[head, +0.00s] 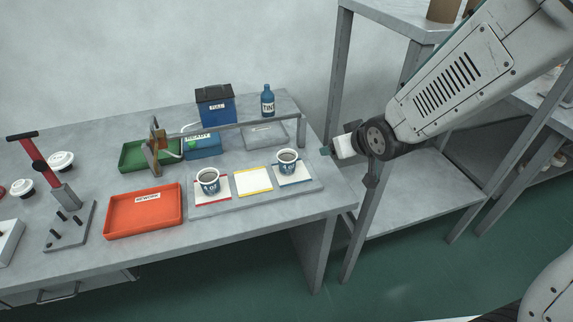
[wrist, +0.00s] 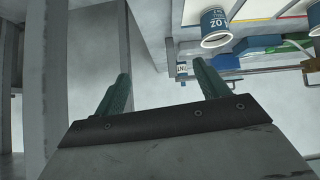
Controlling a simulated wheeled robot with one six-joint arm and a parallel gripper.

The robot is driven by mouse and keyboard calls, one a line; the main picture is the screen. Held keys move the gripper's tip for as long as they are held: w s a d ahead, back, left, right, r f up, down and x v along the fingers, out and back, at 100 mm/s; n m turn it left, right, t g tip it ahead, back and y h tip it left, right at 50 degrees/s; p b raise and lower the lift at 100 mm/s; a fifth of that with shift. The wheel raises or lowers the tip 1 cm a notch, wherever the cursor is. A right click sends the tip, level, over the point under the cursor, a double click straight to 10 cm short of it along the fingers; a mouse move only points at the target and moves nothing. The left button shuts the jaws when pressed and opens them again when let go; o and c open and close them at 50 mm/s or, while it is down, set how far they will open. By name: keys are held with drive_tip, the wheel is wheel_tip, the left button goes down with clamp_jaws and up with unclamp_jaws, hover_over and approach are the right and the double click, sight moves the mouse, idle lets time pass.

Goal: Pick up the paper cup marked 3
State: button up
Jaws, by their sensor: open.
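Two paper cups with dark contents stand upright on the grey tray (head: 240,208). One cup (head: 208,182) is on the left red-edged card, the other cup (head: 287,163) on the right blue-edged card. Their markings are too small to read here, so I cannot tell which is 3. A blue-and-white cup (wrist: 214,24) with inverted, unclear lettering is at the top of the wrist view. Another is cut off at the right edge. My gripper (head: 326,151), also in the wrist view (wrist: 160,72), is open and empty, right of the tray and apart from both cups.
The yellow-edged middle card (head: 253,182) is bare. An orange bin (head: 146,211) is left of the tray. A grey bar (head: 240,127) spans behind the cups, with a blue bottle (head: 267,101) behind it. A grey shelf frame (head: 345,90) stands beside my arm.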

sight(283, 157)
drive_tip(key=a+f+y, duration=0.1)
drive_tip(key=a+f, duration=0.1)
drive_tip(key=a, duration=0.1)
drive_tip(key=w+a+f+n+t+y, duration=0.1)
drive_tip(key=a+f+y, duration=0.1)
drive_tip(key=a+f, duration=0.1)
drive_tip(key=a+f+n+t+y, duration=0.1)
drive_tip(key=a+f, duration=0.2)
drive_tip(key=a, duration=0.1)
drive_tip(key=shift+w+a+y, duration=0.15)
drive_tip(key=shift+w+y, duration=0.15)
drive_tip(key=shift+w, duration=0.1)
drive_tip(key=x, duration=0.7)
drive_tip(key=shift+w+a+r, duration=0.1)
drive_tip(key=shift+w+a, duration=0.15)
drive_tip(key=shift+w, duration=0.15)
drive_tip(key=c, duration=1)
